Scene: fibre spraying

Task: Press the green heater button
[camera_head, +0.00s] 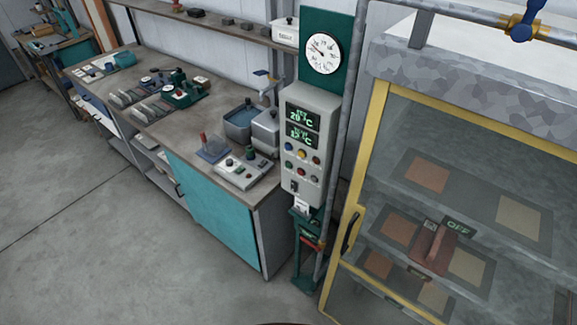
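A grey control box (304,190) is mounted on a green post (317,80) at the right end of the workbench. It has two displays with green digits (302,117), the upper reading about 20 °C. Below them are several small round buttons in two rows (301,154). Their colours include red, yellow and green, but they are too small to tell which is the heater button or whether any is pressed. Neither of my grippers is in view.
A round dial gauge (323,53) sits above the box. A yellow-framed glass cabinet (362,200) with a handle stands close on the right. The floor (90,220) in front is clear.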

